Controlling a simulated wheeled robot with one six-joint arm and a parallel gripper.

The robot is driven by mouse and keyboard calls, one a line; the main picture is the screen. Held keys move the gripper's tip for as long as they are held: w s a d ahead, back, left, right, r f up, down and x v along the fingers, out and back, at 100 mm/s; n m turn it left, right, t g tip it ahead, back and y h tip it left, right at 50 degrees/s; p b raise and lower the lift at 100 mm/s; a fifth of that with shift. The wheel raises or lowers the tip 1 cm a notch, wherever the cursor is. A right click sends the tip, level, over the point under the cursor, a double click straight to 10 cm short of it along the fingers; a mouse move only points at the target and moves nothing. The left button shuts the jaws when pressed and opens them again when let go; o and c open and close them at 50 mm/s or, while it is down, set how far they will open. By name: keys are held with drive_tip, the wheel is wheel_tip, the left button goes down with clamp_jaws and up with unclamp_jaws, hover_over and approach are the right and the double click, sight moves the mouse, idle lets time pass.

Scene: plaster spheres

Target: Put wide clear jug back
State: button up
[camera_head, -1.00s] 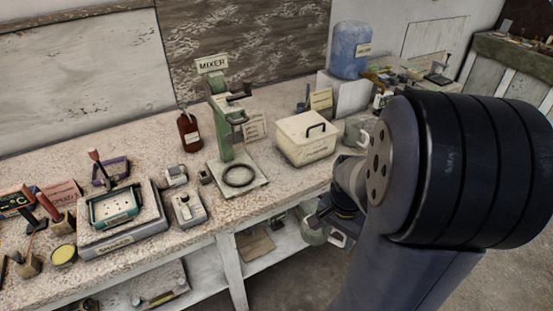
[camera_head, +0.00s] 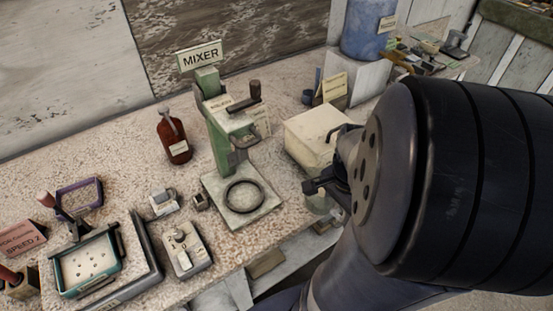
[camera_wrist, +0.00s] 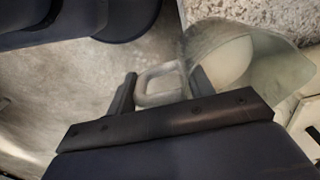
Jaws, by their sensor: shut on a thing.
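The wide clear jug (camera_wrist: 272,62) fills the upper right of the wrist view, with its handle (camera_wrist: 160,72) between my gripper's two fingers. My gripper (camera_wrist: 163,90) is shut on that handle. In the head view my gripper (camera_head: 322,187) is near the bench's front edge, right of the mixer. A small part of the jug (camera_head: 318,204) shows below it; my arm hides the rest. The green mixer (camera_head: 216,135) stands on the bench with a black ring (camera_head: 244,209) on its pale base plate (camera_head: 215,188).
A cream box (camera_head: 310,130) stands close behind my gripper. A brown bottle (camera_head: 173,140) stands left of the mixer. A small control box (camera_head: 186,250) and a teal tray (camera_head: 90,265) are at front left. A blue container (camera_head: 368,30) is at the back.

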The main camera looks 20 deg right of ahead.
drive_tip(key=w+a, duration=0.1)
drive_tip(key=w, duration=0.5)
drive_tip(key=w+a+p, duration=0.1)
drive_tip(key=w, duration=0.4)
drive_tip(key=w+a+p, duration=0.1)
drive_tip(key=w, duration=0.5)
drive_tip(key=shift+w+a, duration=0.2)
drive_tip(key=shift+w, duration=0.1)
drive_tip(key=shift+f+p, duration=0.4)
drive_tip(key=shift+f, duration=1.35)
drive_tip(key=shift+f, duration=0.1)
drive_tip(key=o, duration=1.5)
drive_tip(key=shift+c, duration=0.2)
wheel_tip(320, 180, up, 8)
drive_tip(key=shift+f, duration=0.15)
